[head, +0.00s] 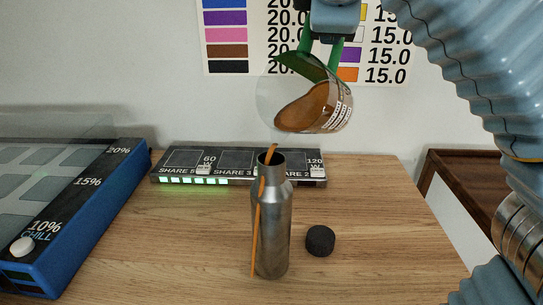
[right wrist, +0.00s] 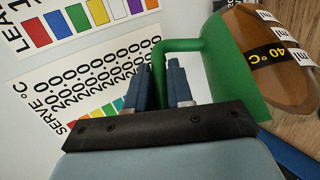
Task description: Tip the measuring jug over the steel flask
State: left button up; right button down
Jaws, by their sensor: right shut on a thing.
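The clear measuring jug (head: 338,103) hangs above and slightly right of the steel flask's mouth, strongly tilted, with brown-orange liquid inside. My right gripper (head: 325,42) is shut on its green handle (right wrist: 158,60); the fingers (right wrist: 162,85) show on both sides of it in the right wrist view. The steel flask (head: 275,225) stands upright and uncapped on the wooden table. A thin orange streak (head: 257,222) runs from just above the flask's mouth down along its left front to the table. I cannot tell whether it touches the flask. My left gripper is not in view.
A black round cap (head: 320,240) lies right of the flask. A low black panel with lit green bars (head: 240,168) sits behind it. A blue-edged chill unit (head: 95,225) fills the left. A dark wooden box (head: 470,180) stands right. The front-right table is clear.

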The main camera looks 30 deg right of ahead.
jog(key=shift+s+a+r+t+h, duration=0.2)
jog(key=shift+a+r+h, duration=0.15)
jog(key=shift+a+r, duration=0.05)
jog(key=shift+s+a+r+t+h, duration=0.15)
jog(key=shift+a+r+t+h, duration=0.05)
jog(key=shift+a+r+h, duration=0.2)
dwell(1.3)
